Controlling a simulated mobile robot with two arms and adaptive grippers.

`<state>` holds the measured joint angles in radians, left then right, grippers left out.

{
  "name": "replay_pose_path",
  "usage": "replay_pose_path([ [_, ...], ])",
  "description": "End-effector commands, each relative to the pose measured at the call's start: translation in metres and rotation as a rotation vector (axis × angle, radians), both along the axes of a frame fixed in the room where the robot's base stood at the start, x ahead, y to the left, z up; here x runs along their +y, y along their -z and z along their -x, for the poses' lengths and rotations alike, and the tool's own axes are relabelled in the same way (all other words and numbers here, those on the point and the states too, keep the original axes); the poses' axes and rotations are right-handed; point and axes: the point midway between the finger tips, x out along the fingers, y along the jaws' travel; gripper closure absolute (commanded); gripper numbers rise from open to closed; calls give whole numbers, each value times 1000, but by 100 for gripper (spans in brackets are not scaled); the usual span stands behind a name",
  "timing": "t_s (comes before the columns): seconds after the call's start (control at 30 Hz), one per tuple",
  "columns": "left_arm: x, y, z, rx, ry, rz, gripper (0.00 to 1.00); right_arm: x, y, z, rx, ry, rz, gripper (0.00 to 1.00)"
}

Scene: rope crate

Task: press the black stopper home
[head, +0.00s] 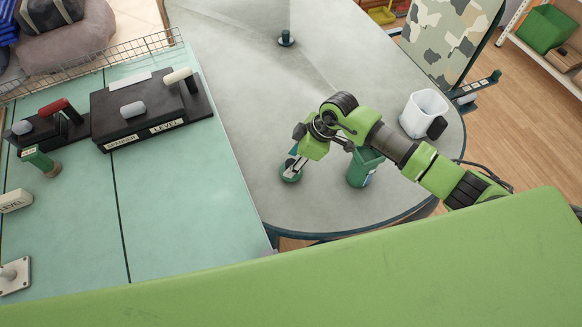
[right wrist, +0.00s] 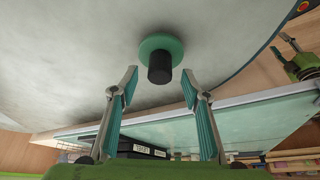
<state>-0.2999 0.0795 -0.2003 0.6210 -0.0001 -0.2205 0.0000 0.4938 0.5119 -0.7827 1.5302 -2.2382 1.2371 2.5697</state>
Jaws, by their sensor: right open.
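A black stopper (right wrist: 160,70) stands out of a round green base (right wrist: 161,45) on the grey table in the right wrist view. My right gripper (right wrist: 159,82) is open, with its two fingertips apart on either side of the stopper's free end. Nothing is held between them, and I cannot tell if either finger touches it. In the head view the right gripper (head: 293,164) points down at the green base (head: 291,174), and its fingers hide most of the stopper. My left gripper is not in view.
A green container (head: 363,168) stands close right of the gripper. A white cup (head: 423,113) is farther right. A similar dark knob on a base (head: 286,39) stands at the back. The left bench (head: 170,220) holds black lever boxes (head: 150,108). The middle of the round table is clear.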

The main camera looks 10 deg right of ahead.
Motion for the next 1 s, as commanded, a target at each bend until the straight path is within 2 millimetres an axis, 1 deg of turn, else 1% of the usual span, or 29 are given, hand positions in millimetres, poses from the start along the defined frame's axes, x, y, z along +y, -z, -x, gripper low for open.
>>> replay_pose_path([
  [0.1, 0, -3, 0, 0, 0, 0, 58, 6, 13, -2, 2, 1, -1, 57],
  [0.2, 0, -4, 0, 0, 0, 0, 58, 8, 20, -4, 0, 1, 0, 57],
  [0.57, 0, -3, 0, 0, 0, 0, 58, 8, 22, -4, 0, 0, 0, 57],
  [0.6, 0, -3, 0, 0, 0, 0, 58, 8, 21, -4, 0, 0, 0, 63],
  [0.67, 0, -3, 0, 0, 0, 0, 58, 8, 21, -4, 0, 0, 0, 78],
  [0.7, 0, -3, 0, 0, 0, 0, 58, 8, 21, -4, 0, 0, 0, 89],
  [0.73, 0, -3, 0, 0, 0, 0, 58, 8, 21, -4, 0, 0, 0, 96],
  [0.77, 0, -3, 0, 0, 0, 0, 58, 8, 21, -4, 0, 0, 0, 98],
  [1.0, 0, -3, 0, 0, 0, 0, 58, 8, 21, -4, 0, 0, 0, 99],
])
